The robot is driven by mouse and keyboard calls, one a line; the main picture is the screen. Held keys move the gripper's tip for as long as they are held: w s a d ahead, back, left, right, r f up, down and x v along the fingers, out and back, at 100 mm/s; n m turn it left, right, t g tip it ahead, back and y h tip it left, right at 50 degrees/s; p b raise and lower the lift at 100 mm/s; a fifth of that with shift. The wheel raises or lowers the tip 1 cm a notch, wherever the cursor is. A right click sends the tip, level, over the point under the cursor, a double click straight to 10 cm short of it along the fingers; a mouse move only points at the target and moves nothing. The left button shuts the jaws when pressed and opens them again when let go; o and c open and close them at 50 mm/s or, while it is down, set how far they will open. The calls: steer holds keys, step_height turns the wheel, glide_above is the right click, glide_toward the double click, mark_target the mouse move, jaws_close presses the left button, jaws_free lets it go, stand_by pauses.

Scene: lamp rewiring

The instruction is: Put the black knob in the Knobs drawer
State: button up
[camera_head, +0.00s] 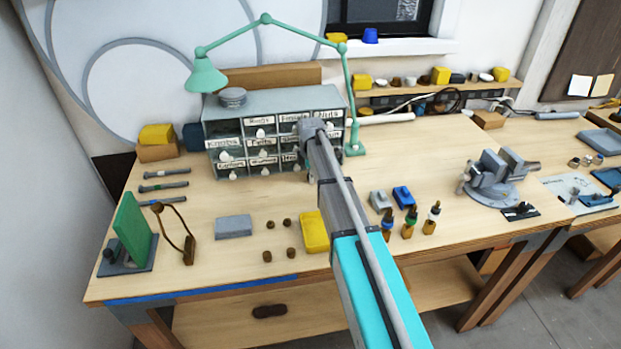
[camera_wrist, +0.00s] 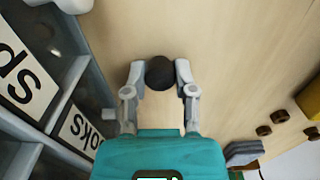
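The black knob (camera_wrist: 160,72) is between the two fingertips of my gripper (camera_wrist: 160,76) in the wrist view, with a fingertip against each side. Bare wooden tabletop shows beyond it. In the head view my arm reaches toward the small-drawer cabinet (camera_head: 275,100), and it hides my fingers and the knob. The Knobs drawer (camera_head: 222,143) is at the cabinet's left side. Its front looks pulled forward, with a dark space above it.
A green lamp (camera_head: 207,76) arches over the cabinet. Screwdrivers (camera_head: 163,186), a grey block (camera_head: 233,227), several small brown knobs (camera_head: 287,223) and a yellow tray (camera_head: 313,232) lie in front. A vise (camera_head: 492,177) stands to the right. The tabletop before the cabinet's left side is mostly clear.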

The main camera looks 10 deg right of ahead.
steer(key=shift+c, duration=0.5)
steer(key=shift+r, duration=0.25)
step_height(320, 180, up, 2)
steer(key=p, duration=0.2)
steer(key=shift+r+p, duration=0.1)
steer(key=shift+p, duration=0.25)
steer(key=s+d+r+p, duration=0.1)
steer(key=s+r+p, duration=0.9)
steer(key=s, duration=0.4)
steer(key=shift+d+r, duration=0.15)
steer(key=shift+d, duration=0.05)
step_height(320, 180, down, 5)
steer(key=b, duration=0.5)
